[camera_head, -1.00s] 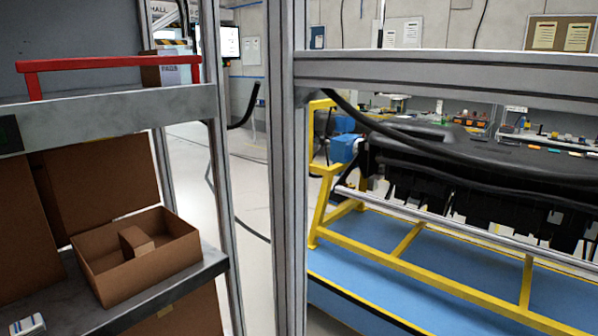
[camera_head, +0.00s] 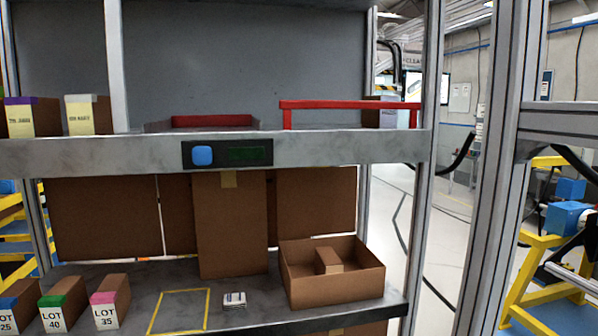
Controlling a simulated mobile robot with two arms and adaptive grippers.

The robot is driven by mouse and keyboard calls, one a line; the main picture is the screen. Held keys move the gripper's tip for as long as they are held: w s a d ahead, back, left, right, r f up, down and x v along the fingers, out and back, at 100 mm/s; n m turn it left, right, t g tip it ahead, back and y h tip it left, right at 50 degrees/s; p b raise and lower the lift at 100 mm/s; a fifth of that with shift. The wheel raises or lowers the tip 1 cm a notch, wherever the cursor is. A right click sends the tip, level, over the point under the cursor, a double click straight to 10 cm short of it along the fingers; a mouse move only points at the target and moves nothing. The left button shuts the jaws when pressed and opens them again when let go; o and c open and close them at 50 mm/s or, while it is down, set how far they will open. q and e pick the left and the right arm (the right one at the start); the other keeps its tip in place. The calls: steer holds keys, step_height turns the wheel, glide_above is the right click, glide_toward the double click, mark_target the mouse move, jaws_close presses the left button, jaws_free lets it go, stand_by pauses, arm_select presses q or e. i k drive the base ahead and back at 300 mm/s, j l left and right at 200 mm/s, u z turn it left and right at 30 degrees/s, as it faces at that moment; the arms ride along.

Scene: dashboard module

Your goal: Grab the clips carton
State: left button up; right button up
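I cannot tell for sure which box is the clips carton, as no label reads clips. An open brown carton (camera_head: 335,290) with a small brown block (camera_head: 328,261) inside stands on the lower shelf at the right. Small lot boxes (camera_head: 63,303) with blue, green and pink label tops stand at the lower left, marked LOT with numbers. Neither of my grippers is in view.
A yellow outline (camera_head: 180,311) and a small white item (camera_head: 234,299) lie on that shelf. A red rail (camera_head: 350,104) runs along the upper shelf. A metal post (camera_head: 490,180) rises at the right.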

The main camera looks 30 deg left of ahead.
mark_target(327, 262)
steer(key=k+l+u, duration=0.15)
steer(key=u, duration=0.25)
steer(key=k+l+u, duration=0.2)
steer(key=u, duration=0.2)
steer(key=i, duration=0.1)
